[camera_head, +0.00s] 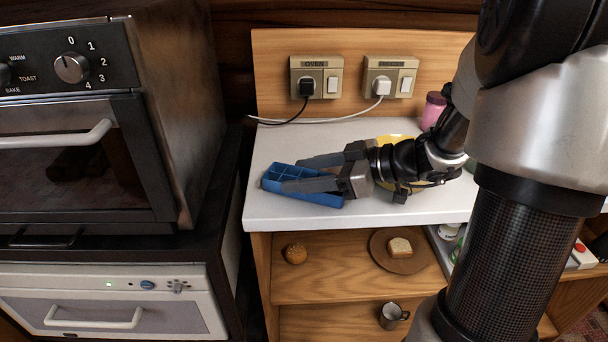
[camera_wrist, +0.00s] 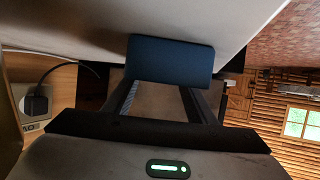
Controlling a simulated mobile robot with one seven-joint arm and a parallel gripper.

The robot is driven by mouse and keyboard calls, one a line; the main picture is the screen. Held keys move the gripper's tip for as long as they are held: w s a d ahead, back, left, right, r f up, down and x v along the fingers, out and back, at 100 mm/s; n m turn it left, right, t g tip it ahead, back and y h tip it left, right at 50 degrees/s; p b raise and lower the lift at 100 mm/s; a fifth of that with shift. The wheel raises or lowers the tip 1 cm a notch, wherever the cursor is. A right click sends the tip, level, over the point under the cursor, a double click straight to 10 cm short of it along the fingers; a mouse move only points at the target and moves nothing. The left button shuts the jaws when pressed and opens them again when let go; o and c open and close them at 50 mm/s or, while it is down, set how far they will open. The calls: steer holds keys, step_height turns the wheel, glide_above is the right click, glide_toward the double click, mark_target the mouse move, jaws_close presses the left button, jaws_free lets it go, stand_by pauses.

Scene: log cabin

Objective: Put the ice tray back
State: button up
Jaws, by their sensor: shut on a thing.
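The blue ice tray (camera_head: 287,176) is at the left end of the white countertop in the head view, with its compartments facing up. My gripper (camera_head: 293,174) reaches in from the right, with one finger along the far side and one across the near side of the tray. It is shut on the tray. In the wrist view the tray (camera_wrist: 170,61) shows as a plain blue face between and beyond the fingertips (camera_wrist: 162,92). I cannot tell whether the tray touches the counter or is slightly above it.
A yellow item (camera_head: 396,139) lies behind my wrist, and a pink container (camera_head: 433,110) stands at the back. Sockets with cables (camera_head: 314,78) are on the backboard. The oven (camera_head: 75,120) is to the left. Shelves below hold a bun (camera_head: 295,253), bread on a plate (camera_head: 382,257) and a metal mug (camera_head: 392,316).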

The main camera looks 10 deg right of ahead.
steer(key=o, duration=1.2)
steer(key=shift+c, duration=0.2)
steer(key=shift+r+p, duration=0.2)
steer(key=shift+p, duration=0.25)
steer(key=p+v, duration=0.1)
steer(key=v, duration=1.1)
steer(key=shift+f, duration=0.1)
